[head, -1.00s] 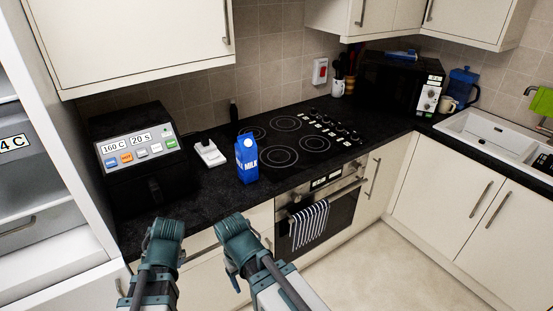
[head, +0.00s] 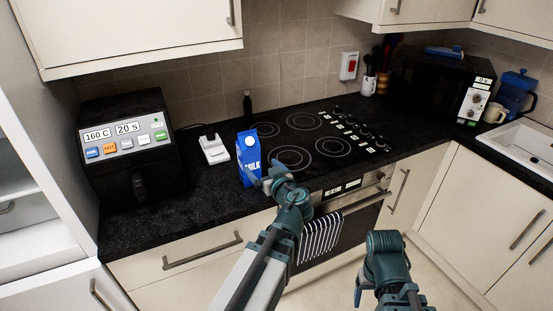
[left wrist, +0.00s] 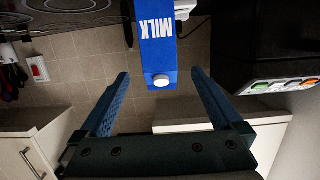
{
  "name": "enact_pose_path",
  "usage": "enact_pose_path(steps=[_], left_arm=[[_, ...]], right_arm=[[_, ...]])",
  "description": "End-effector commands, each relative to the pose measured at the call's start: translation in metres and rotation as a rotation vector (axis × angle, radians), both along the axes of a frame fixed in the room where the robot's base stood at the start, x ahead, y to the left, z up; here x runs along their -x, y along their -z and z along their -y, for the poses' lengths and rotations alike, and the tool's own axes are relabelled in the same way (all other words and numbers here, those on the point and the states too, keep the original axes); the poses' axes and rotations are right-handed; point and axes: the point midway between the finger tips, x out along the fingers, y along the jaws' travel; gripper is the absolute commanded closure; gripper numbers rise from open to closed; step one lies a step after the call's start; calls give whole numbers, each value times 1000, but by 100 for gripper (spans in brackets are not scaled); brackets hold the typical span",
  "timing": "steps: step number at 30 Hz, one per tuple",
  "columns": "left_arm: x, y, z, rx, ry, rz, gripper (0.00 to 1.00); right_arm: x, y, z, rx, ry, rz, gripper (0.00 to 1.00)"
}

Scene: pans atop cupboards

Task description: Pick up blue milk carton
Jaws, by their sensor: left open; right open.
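The blue milk carton (head: 246,152) stands upright on the black counter, just left of the hob. My left gripper (head: 266,180) is open at the carton's lower right in the head view and hides part of it. In the left wrist view, which is upside down, the carton (left wrist: 156,40) with its white cap appears between the two open fingers (left wrist: 160,74), with gaps on both sides; I see no contact. My right gripper (head: 378,270) is low, in front of the oven and cupboards, away from the carton; its fingers are mostly hidden.
An air fryer (head: 130,150) stands left of the carton, with a white socket block (head: 214,149) between them. The hob (head: 318,140) lies to the right. A towel (head: 320,236) hangs on the oven front. A microwave (head: 440,85) stands farther right.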

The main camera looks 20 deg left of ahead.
Motion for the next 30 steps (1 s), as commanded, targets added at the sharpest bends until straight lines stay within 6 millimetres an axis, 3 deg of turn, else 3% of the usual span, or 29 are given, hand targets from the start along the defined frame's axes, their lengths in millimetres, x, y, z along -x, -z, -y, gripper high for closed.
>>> enact_pose_path(steps=[5, 18, 30], left_arm=[[-5, 1, -5, -1, -2, 2, 0], [-51, 16, -58, 0, -1, 2, 0], [-59, 19, -68, 1, -1, 1, 0]], right_arm=[[0, 2, 0, 0, -1, 0, 26], [0, 17, 0, 0, 0, 0, 26], [0, 19, 0, 0, 0, 0, 26]])
